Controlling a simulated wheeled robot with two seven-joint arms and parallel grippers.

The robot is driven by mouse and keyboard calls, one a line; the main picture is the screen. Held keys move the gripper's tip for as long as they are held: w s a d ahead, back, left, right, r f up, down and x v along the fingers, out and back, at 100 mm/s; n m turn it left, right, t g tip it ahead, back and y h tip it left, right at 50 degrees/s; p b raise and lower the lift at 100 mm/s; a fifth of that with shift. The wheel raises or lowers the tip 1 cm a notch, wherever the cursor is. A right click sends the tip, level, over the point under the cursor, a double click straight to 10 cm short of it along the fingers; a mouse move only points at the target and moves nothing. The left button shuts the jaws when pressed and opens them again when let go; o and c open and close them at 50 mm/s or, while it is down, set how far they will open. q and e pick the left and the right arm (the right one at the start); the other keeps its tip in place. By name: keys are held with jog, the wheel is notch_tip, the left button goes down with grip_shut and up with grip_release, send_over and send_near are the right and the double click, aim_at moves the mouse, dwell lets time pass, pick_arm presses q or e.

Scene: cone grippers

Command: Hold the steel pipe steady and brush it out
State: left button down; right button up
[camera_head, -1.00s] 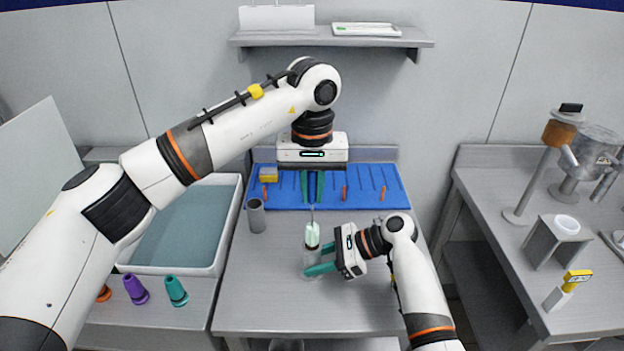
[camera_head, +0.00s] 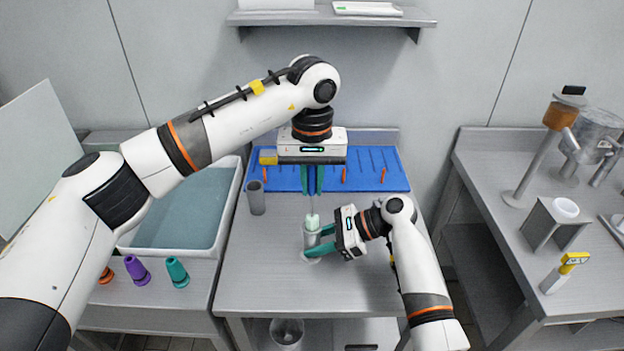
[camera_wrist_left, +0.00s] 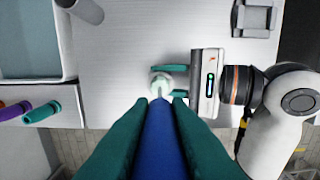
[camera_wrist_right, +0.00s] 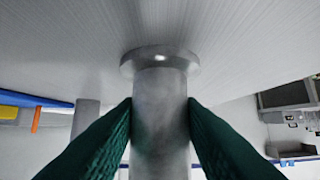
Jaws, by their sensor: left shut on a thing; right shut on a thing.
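The steel pipe (camera_head: 311,242) stands upright on the middle table, its flanged foot on the tabletop. In the right wrist view the pipe (camera_wrist_right: 160,120) is between the teal fingers of my right gripper (camera_head: 322,241), shut around it from the side. My left gripper (camera_head: 313,182) points down above the pipe, shut on the brush's blue handle (camera_wrist_left: 162,145). The brush's thin rod runs down to a pale green brush head (camera_head: 312,221) at the pipe's mouth. The upper part of the head shows; its lower part is hidden inside the pipe.
A second grey pipe (camera_head: 256,198) stands to the left. A blue mat (camera_head: 380,170) with orange pegs lies behind. A teal-floored basin (camera_head: 180,215) and purple (camera_head: 137,269) and teal (camera_head: 177,271) cones are at left. A right-hand table (camera_head: 500,235) holds apparatus.

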pick_arm(q)
jog(key=shift+f, duration=0.15)
jog(key=shift+f, duration=2.35)
jog(key=shift+r, duration=2.55)
dwell(2.5)
